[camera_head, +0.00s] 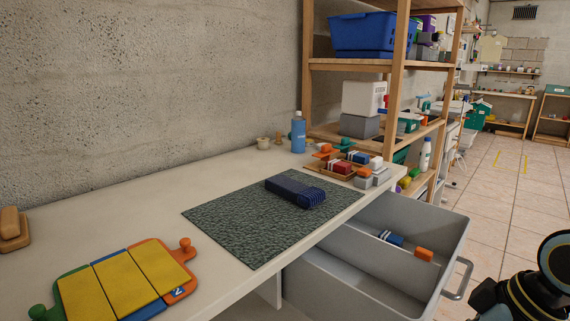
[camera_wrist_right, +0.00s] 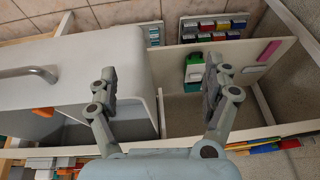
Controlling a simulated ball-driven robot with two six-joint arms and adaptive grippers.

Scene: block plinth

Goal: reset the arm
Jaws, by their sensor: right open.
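My right gripper (camera_wrist_right: 160,78) is open and empty in the right wrist view, its two grey fingers spread wide apart. Nothing is between the fingertips except the background of the drawer's side and the shelving. Part of my right arm (camera_head: 530,285) shows at the lower right of the head view, dark with gold and blue rings, to the right of the open drawer. The right gripper itself is not seen in the head view. My left arm and left gripper are in neither view.
A grey drawer (camera_head: 402,212) stands open under the table (camera_head: 130,213), holding a blue and an orange block (camera_head: 424,254). A dark mat (camera_head: 232,222) bears a blue block (camera_head: 293,190). A yellow-panelled board (camera_head: 113,285) lies front left. Wooden shelving (camera_head: 398,60) stands behind.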

